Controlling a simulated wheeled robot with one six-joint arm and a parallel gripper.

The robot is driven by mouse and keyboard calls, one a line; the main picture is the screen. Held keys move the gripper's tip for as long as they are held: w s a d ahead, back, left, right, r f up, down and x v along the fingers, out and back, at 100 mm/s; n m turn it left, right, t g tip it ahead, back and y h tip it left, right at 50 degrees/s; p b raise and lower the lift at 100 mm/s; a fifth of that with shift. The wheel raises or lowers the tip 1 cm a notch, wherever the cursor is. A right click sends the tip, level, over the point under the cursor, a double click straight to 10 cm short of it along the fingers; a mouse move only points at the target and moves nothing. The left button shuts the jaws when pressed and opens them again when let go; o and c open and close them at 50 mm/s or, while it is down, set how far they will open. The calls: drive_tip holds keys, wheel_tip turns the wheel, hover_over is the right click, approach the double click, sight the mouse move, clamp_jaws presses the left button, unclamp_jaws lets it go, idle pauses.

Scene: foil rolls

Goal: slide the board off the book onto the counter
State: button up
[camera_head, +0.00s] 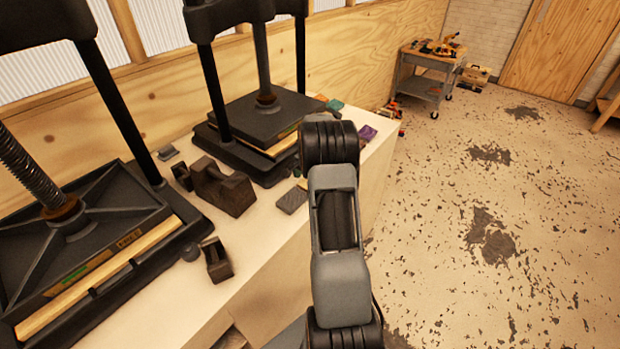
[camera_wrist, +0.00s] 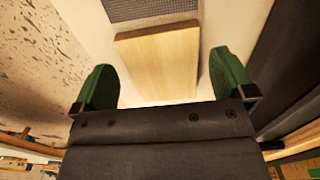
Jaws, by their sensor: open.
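A pale wooden board (camera_wrist: 157,72) shows in the wrist view, with its broad grained face toward the camera. My gripper (camera_wrist: 162,60) is open, with one green finger to the left of the board and one to the right. Clear gaps show between the fingers and the board's sides. The pale counter (camera_head: 272,252) runs along the wall in the head view. There, my arm hides the gripper, and I cannot pick out the board.
Two black screw presses (camera_head: 262,118) (camera_head: 75,235) stand on the counter. A dark tape dispenser (camera_head: 222,187), a smaller dispenser (camera_head: 217,260) and a grey block (camera_head: 291,200) lie near them. A grey mesh-patterned thing (camera_wrist: 150,9) lies beyond the board. Open floor is to the right.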

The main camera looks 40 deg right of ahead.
drive_tip(key=shift+r, duration=0.1)
wheel_tip(320, 180, up, 14)
drive_tip(key=b, duration=0.1)
drive_tip(key=shift+f, duration=0.2)
idle(0.7)
drive_tip(key=s+a+r+n+t, duration=0.1)
drive_tip(key=s+a+n+t, duration=0.1)
drive_tip(key=s+a+n, duration=0.5)
drive_tip(key=s+a+r+n+t, duration=0.1)
drive_tip(key=s+a+n, duration=0.7)
drive_tip(key=a, duration=1.4)
drive_tip(key=shift+s+r+t, duration=0.25)
drive_tip(key=shift+s+t, duration=0.35)
drive_tip(key=shift+s, duration=1.85)
